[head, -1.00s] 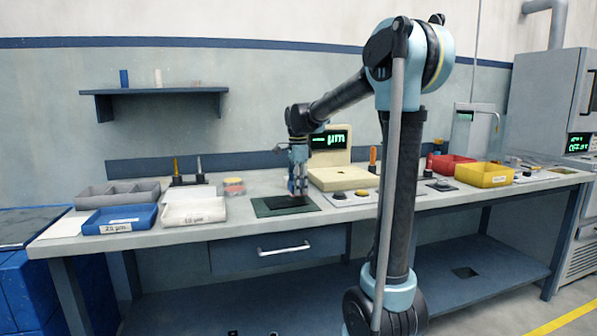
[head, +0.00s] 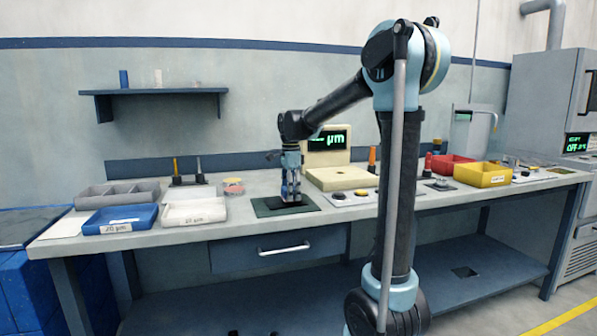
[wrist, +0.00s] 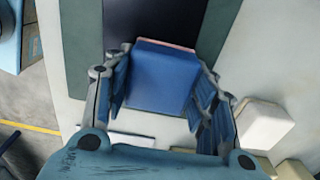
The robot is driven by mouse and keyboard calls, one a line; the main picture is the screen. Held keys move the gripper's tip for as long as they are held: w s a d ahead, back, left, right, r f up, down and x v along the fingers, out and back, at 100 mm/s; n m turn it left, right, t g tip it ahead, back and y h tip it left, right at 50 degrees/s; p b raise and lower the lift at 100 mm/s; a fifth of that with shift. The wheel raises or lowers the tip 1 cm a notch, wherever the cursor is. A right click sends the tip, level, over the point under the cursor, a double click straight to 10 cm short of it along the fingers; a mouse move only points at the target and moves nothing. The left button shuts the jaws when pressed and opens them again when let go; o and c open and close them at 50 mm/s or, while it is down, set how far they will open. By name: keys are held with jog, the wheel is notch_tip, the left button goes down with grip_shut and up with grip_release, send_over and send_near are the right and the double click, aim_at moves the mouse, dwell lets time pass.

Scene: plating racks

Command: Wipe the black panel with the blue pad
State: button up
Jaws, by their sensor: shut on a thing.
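The blue pad (wrist: 160,76) sits between the two fingers of my gripper (wrist: 160,98), which are shut on its sides. A thin pinkish edge shows along its far side. The black panel (wrist: 152,18) reaches out beyond the pad in the wrist view, and part of it is hidden under the pad. In the head view my gripper (head: 291,200) points straight down over the black panel (head: 304,208), which lies on a dark green mat (head: 262,208). I cannot tell whether the pad touches the panel.
The mat lies on a grey workbench (head: 240,228). A blue tray (head: 120,220) and a white tray (head: 193,212) stand to the left. A cream gauge with a green display (head: 330,160) stands behind right. Yellow (head: 483,175) and red bins stand farther right.

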jog(key=shift+w+d, duration=0.2)
jog(key=shift+d, duration=0.35)
jog(key=shift+w+d, duration=0.15)
jog(key=shift+d, duration=0.4)
jog(key=shift+w+d+r, duration=0.1)
notch_tip(320, 180, up, 3)
jog(key=shift+f, duration=0.2)
jog(key=shift+r, duration=2.65)
